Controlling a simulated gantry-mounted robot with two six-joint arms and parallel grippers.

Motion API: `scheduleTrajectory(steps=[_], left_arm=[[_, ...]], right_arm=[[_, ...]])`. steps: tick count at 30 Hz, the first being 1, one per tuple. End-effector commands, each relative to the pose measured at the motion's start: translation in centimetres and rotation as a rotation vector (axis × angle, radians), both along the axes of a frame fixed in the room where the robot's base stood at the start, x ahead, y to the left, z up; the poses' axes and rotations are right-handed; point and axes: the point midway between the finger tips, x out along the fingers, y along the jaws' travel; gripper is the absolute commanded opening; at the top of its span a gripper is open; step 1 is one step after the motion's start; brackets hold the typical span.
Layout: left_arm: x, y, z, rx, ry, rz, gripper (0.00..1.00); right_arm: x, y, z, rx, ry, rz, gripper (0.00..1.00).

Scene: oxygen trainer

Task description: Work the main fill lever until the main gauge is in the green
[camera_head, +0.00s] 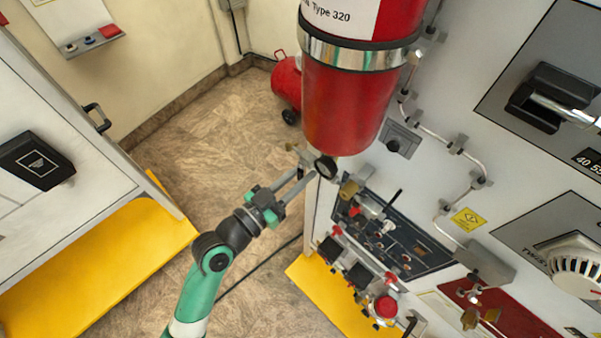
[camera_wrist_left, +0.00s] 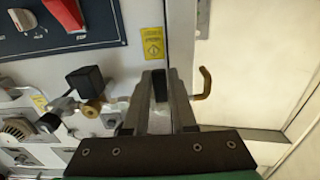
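My left gripper (camera_head: 307,172) reaches up from the lower middle of the head view, its tips close to the fittings under the red cylinder (camera_head: 345,108). Its two fingers are apart. In the left wrist view the gripper (camera_wrist_left: 161,75) has a gap between its fingers, with a dark block (camera_wrist_left: 160,86) showing in it; I cannot tell whether they touch it. A round dark gauge (camera_head: 325,166) sits below the cylinder; its dial cannot be read. I cannot tell which part is the main fill lever. A black upright handle (camera_head: 394,199) stands on the dark panel. My right gripper is out of view.
A brass hook (camera_wrist_left: 203,83) stands just right of the fingers in the left wrist view, and a black valve block (camera_wrist_left: 86,80) with brass fittings is to the left. A yellow ledge (camera_head: 330,297) runs below the panel. Open floor (camera_head: 225,125) lies left of the cylinder.

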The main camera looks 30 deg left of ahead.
Motion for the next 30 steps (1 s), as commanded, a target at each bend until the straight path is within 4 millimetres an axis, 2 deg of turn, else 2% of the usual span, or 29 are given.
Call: scheduleTrajectory(steps=[1, 3, 4, 19, 30], left_arm=[[0.0, 0.0, 0.0, 0.000, 0.000, 0.000, 0.14], [0.0, 0.0, 0.0, 0.000, 0.000, 0.000, 0.01], [0.0, 0.0, 0.0, 0.000, 0.000, 0.000, 0.00], [-0.1, -0.2, 0.1, -0.043, 0.015, -0.001, 0.00], [-0.3, -1.1, 0.4, -0.268, 0.084, -0.001, 0.00]], right_arm=[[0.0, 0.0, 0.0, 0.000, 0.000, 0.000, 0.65], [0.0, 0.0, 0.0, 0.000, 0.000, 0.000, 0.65], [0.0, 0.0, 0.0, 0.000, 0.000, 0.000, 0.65], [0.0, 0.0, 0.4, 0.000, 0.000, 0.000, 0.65], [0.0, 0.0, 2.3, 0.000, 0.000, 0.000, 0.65]])
